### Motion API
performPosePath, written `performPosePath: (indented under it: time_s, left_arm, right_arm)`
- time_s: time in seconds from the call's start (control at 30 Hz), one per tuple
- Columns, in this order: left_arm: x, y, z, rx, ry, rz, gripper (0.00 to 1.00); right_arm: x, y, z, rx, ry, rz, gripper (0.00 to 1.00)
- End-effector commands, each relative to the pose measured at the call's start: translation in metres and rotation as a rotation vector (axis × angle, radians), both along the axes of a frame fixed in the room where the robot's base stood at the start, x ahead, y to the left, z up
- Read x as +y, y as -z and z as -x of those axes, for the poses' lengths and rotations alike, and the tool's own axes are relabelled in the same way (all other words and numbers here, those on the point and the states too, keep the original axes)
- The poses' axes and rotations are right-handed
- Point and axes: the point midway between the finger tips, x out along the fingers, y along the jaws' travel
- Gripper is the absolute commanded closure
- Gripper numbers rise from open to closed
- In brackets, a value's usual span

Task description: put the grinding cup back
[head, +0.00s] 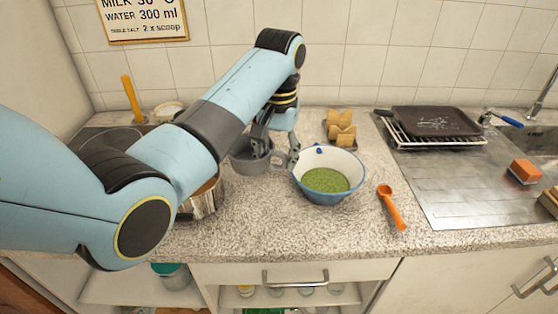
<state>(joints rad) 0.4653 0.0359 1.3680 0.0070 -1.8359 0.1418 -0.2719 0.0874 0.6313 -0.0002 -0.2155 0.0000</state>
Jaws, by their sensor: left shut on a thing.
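The grey grinding cup (246,163) is at the middle of the counter, between a steel pot and a blue-and-white bowl. My left gripper (276,158) reaches down over it from behind and is shut on it at its right side. The fingers and arm hide part of the cup's rim. I cannot tell whether its base touches the counter. My right gripper is not in view.
The bowl (325,195) of green contents is close on the right, with an orange scoop (391,207) beyond it. Yellowish blocks (341,135) stand behind. The steel pot (204,203) is partly hidden by my arm. A dark pan (432,121) lies on a rack by the sink.

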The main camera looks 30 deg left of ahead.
Motion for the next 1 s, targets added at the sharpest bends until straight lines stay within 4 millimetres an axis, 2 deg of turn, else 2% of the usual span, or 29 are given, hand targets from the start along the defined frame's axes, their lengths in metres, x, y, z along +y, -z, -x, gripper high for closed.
performPosePath:
  time_s: [0.07,0.2,0.33,0.47,0.6,0.7,1.0]
  left_arm:
    - [0.001,0.003,0.007,0.004,0.013,-0.001,1.00]
    - [0.001,0.031,0.009,0.008,0.019,-0.002,1.00]
    - [0.001,0.051,0.008,0.004,0.018,-0.001,1.00]
    - [0.001,0.064,0.008,0.003,0.017,-0.001,1.00]
    - [0.001,0.087,0.008,0.005,0.017,-0.001,1.00]
    - [0.001,0.097,0.008,0.002,0.016,-0.002,1.00]
    - [0.001,0.099,0.007,0.000,0.016,-0.001,1.00]
  right_arm:
    - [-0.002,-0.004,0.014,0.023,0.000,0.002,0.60]
    - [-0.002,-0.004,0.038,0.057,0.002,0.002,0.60]
    - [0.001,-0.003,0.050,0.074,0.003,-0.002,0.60]
    - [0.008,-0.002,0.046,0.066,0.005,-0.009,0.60]
    - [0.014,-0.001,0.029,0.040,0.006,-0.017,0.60]
    - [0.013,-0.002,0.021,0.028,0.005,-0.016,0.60]
    - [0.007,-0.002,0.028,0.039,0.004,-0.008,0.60]
